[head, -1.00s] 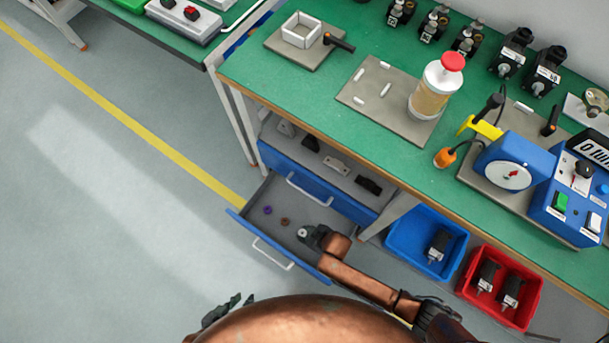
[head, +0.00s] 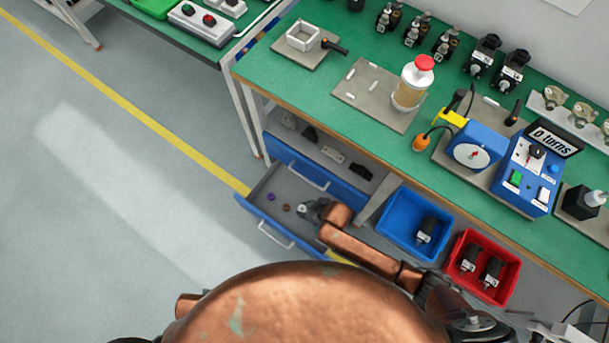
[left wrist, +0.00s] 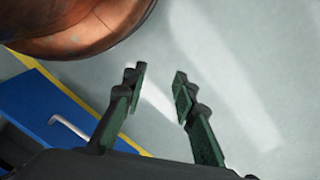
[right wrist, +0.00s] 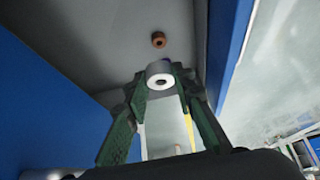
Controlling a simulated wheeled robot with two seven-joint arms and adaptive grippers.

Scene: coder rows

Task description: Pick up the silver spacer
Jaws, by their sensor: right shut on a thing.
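The silver spacer (right wrist: 160,72) is a short ring with a dark hole, held between the fingertips of my right gripper (right wrist: 158,84) in the right wrist view. In the head view my right gripper (head: 310,209) is at the open lower drawer (head: 262,212), and the spacer shows as a small pale spot at its tips. I cannot tell whether the spacer still touches the drawer floor. A brown spacer (right wrist: 158,40) lies just beyond it, and a purple spacer (head: 271,197) lies farther left in the drawer. My left gripper (left wrist: 160,85) is open and empty above the floor.
The drawer walls stand close around my right gripper. The green-topped bench (head: 300,80) is above and behind. A blue bin (head: 392,222) and a red bin (head: 462,250) with motors stand right of the drawer. The floor at left is clear.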

